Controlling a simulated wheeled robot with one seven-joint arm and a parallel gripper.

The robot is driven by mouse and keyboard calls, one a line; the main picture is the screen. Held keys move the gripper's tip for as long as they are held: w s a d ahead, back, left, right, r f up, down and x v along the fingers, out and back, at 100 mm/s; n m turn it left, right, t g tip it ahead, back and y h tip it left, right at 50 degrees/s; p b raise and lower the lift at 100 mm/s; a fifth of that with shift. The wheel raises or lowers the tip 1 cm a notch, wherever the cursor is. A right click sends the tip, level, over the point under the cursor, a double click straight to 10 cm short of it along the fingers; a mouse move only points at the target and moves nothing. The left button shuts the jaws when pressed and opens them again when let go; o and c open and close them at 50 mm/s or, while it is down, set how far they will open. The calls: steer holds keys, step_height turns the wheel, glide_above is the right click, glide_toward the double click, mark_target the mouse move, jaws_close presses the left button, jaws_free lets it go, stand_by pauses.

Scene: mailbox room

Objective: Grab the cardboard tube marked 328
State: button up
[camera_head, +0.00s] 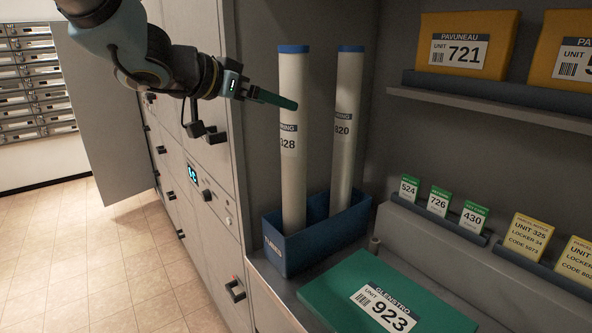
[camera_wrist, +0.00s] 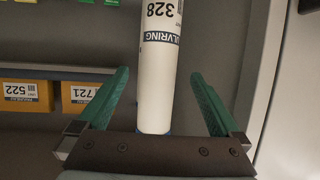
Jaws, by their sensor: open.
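The cardboard tube marked 328 (camera_head: 293,170) is white with a blue cap and stands upright in a blue holder (camera_head: 315,238). A second tube marked 320 (camera_head: 346,130) stands to its right in the same holder. My gripper (camera_head: 290,102) is at the upper part of tube 328, seen from the side. In the wrist view, tube 328 (camera_wrist: 158,60) runs between the two green fingers of my open gripper (camera_wrist: 160,95), with gaps on both sides. Its label shows upside down there. I cannot tell the exact depth of the fingers around it.
A green parcel marked 923 (camera_head: 390,300) lies on the counter in front of the holder. Orange parcels, one marked 721 (camera_head: 465,45), sit on a shelf at right. Small cards (camera_head: 440,202) stand on a ledge below. Grey lockers (camera_head: 200,150) are at left.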

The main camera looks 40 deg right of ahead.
steer(key=x, duration=0.7)
steer(key=shift+f, duration=0.15)
steer(key=shift+s, duration=0.1)
jaws_close()
stand_by(0.6)
